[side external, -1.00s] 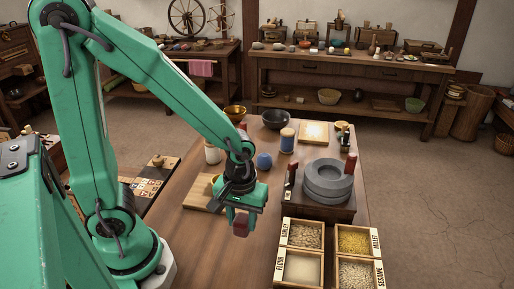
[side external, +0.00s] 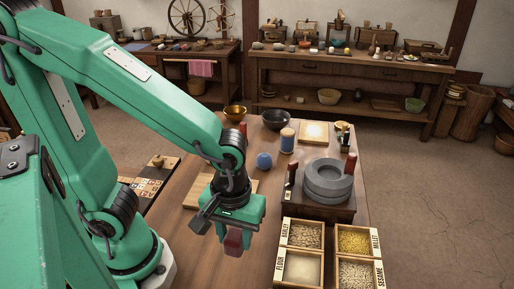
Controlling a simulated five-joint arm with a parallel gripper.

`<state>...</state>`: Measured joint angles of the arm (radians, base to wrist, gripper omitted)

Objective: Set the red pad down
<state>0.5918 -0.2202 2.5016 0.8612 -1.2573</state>
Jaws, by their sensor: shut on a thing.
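The red pad (side external: 233,243) is a small dark red block. My gripper (side external: 231,230) is shut on it and points down over the left front part of the wooden table (side external: 205,262). The pad hangs below the jaws. Whether its underside touches the table top or stays a little above it I cannot tell. The lower jaw parts are small and partly hidden by the pad.
Right of the gripper stand labelled grain boxes (side external: 300,267) and a grey stone quern (side external: 328,181) on a dark base. A wooden board (side external: 198,194) lies behind the gripper, with a blue ball (side external: 264,160) beyond. The table near the pad looks clear.

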